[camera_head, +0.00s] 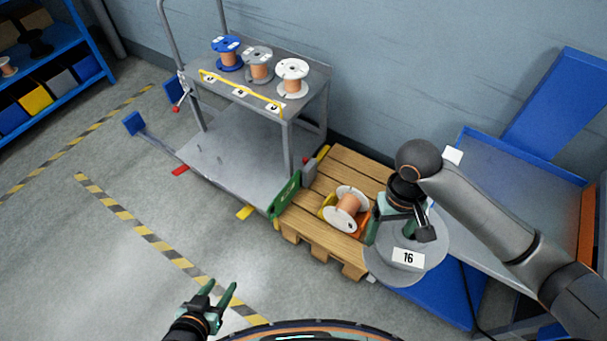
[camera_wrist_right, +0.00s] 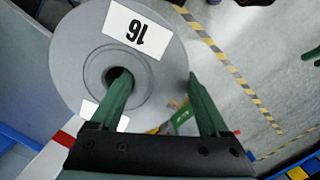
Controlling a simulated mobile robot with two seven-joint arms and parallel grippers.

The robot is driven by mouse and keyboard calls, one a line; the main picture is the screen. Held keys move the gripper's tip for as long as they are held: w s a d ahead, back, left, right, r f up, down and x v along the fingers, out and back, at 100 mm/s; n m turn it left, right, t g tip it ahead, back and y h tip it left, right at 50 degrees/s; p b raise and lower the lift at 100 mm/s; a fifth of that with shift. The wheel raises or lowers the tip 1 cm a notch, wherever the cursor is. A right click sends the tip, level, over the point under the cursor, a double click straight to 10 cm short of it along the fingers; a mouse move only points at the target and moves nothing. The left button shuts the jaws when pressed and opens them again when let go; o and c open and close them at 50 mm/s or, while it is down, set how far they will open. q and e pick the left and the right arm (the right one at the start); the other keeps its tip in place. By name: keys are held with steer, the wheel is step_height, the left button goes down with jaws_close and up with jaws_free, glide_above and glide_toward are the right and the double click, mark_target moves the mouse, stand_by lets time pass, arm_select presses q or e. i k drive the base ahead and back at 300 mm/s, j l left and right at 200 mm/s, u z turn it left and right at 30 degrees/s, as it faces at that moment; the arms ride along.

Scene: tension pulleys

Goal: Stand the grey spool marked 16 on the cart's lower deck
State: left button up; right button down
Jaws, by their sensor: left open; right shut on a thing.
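The grey spool marked 16 (camera_head: 408,278) is at the right in the head view, held up in my right gripper (camera_head: 408,232). In the right wrist view the spool (camera_wrist_right: 88,60) shows its flange face and the 16 label; one finger of the right gripper (camera_wrist_right: 155,85) is in the centre hole and the other lies outside the rim. The cart's lower deck (camera_head: 225,155) is bare and stands left of the spool, beyond the pallet. My left gripper (camera_head: 215,295) is open and empty above the floor at the bottom.
The cart's upper deck (camera_head: 300,57) bears a blue spool (camera_head: 228,53), a grey spool (camera_head: 258,65) and a white spool (camera_head: 292,78). A wooden pallet (camera_head: 345,165) with a white-flanged spool (camera_head: 346,208) lies between cart and right arm. Floor at left is clear.

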mark_target(255, 183)
steer(key=i+j+u, duration=0.45)
steer(key=i+j, duration=0.65)
